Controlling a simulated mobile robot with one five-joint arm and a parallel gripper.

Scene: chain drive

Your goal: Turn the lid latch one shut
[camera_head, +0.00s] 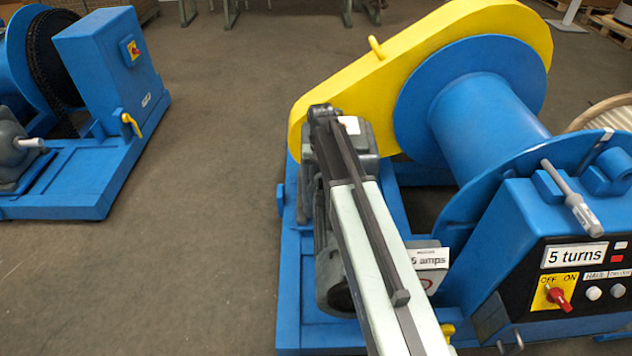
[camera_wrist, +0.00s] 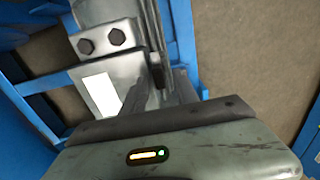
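The large yellow lid (camera_head: 400,75) covers the chain drive beside the blue drum (camera_head: 490,110). My gripper (camera_wrist: 160,95) shows in the wrist view, pointing down at grey metal parts and a blue frame. Its fingertips blend with the grey metal, so I cannot tell its opening or whether it touches anything.
A grey motor (camera_head: 335,270) sits under my arm on the blue frame. A control box (camera_head: 575,265) with a red switch stands right. Two bolts on a grey plate (camera_wrist: 100,42) are close in the wrist view. Another blue machine (camera_head: 100,130) stands left; floor between is clear.

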